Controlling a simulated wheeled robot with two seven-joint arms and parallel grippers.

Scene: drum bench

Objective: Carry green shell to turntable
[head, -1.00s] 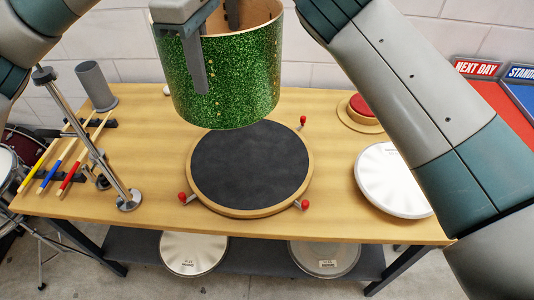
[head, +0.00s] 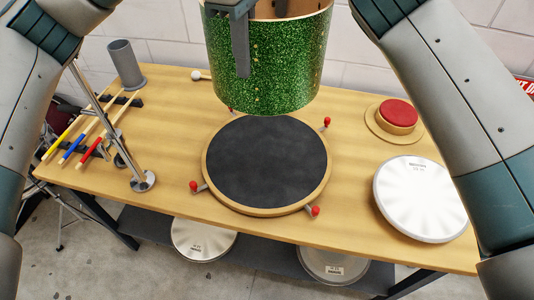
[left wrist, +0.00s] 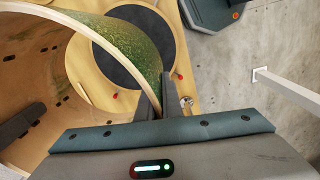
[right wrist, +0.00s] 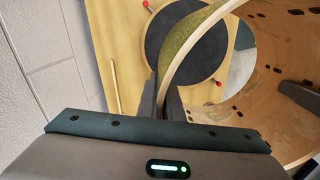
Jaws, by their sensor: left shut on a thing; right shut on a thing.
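The green sparkle shell (head: 268,65) hangs upright in the air, above and behind the turntable in the head view. The turntable (head: 268,165) is a black disc with a wooden rim and red-knobbed pegs around it; its top is bare. My left gripper (head: 241,45) is shut on the shell's wall at its near left side. In the left wrist view, its fingers (left wrist: 150,100) straddle the shell's rim. My right gripper is largely hidden behind the shell in the head view; in the right wrist view its fingers (right wrist: 163,95) pinch the opposite wall.
A white drumhead (head: 420,198) and a red round pad (head: 398,113) lie on the bench (head: 350,220) to the right. A chrome stand (head: 140,180), drumsticks (head: 88,152) and a grey cup (head: 126,64) are on the left. More drumheads lie on the shelf below.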

